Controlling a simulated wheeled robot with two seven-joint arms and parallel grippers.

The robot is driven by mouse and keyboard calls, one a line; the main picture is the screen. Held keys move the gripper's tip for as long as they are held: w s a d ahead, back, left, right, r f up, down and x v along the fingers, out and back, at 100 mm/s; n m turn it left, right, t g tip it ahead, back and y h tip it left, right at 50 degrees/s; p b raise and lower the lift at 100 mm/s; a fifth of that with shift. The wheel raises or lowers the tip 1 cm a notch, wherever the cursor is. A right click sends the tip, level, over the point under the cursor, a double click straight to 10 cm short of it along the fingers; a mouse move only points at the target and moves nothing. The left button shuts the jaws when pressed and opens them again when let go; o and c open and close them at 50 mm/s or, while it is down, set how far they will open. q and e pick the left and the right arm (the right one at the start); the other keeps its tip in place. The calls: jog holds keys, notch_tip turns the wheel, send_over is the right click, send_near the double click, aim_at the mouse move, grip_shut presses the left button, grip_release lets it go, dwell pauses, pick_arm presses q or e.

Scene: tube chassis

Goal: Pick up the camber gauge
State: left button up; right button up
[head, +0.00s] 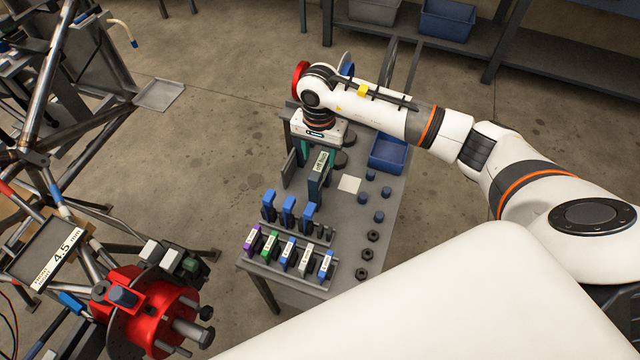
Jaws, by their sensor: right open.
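A work table (345,215) stands in the middle of the head view. My right gripper (318,140) points down over its far left part and is open; its fingers are largely hidden. Just below it stand a dark upright block with a white label (319,172) and a thin grey plate (289,169). A teal piece (304,152) shows close under the gripper. I cannot tell which of these, if any, is the camber gauge, or whether the fingers surround anything. My left gripper is not in view.
The table's near part holds blue-topped pieces (288,205), a rack of labelled coloured pieces (287,254) and dark nuts (367,254). A blue bin (388,153) is at its right edge. A tube chassis with a red hub (150,308) stands left. Floor between is clear.

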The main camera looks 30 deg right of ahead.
aim_at(321, 161)
jog(key=f, duration=0.2)
jog(key=f+p, duration=0.1)
jog(key=f, duration=0.1)
jog(key=shift+s+d+f, duration=0.1)
jog(key=shift+d+f, duration=0.05)
jog(key=shift+d, duration=0.05)
jog(key=shift+f, duration=0.5)
jog(key=shift+f+b, duration=0.25)
jog(key=shift+b, duration=0.2)
grip_shut()
